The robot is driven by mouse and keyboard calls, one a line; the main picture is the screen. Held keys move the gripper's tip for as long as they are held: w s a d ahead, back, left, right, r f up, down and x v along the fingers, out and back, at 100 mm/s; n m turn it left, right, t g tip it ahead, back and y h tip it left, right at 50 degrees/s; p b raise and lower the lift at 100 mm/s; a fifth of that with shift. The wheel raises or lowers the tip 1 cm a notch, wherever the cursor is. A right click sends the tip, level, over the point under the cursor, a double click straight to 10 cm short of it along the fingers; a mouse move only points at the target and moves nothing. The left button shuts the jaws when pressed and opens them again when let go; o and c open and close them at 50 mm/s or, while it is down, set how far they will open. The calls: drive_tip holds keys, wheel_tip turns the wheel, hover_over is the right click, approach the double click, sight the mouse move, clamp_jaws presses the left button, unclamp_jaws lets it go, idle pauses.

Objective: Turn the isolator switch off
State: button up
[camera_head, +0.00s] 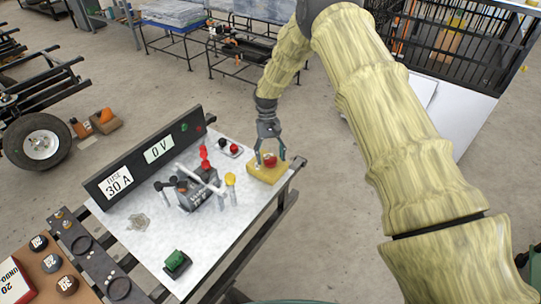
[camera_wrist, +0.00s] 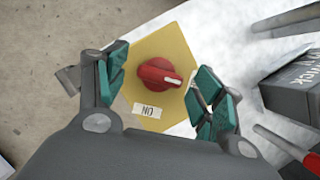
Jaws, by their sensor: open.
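The isolator switch is a red rotary knob (camera_wrist: 160,86) on a yellow base (camera_wrist: 178,44). In the wrist view a white bar runs across the knob toward the right, and a small white label beside it appears to read "ON" upside down. In the head view the knob (camera_head: 269,160) and yellow base (camera_head: 264,175) sit at the right end of the white tabletop. My gripper (camera_wrist: 157,88) is open, with one teal finger on each side of the knob. A gap shows on the left; on the right the finger looks very near the bar, and I cannot tell if they touch.
The white tabletop (camera_head: 165,226) carries a dark panel (camera_head: 143,157) reading "FUSE 30 A" and "0 V". A grey device with levers (camera_head: 199,190), a yellow-topped post (camera_head: 230,180) and a green block (camera_head: 177,263) stand left of the switch.

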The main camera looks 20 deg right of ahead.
drive_tip(key=shift+r, duration=0.1)
drive_tip(key=v, duration=1.1)
drive_tip(key=shift+w+r, duration=0.25)
drive_tip(key=shift+r, duration=0.05)
drive_tip(key=shift+d, duration=0.15)
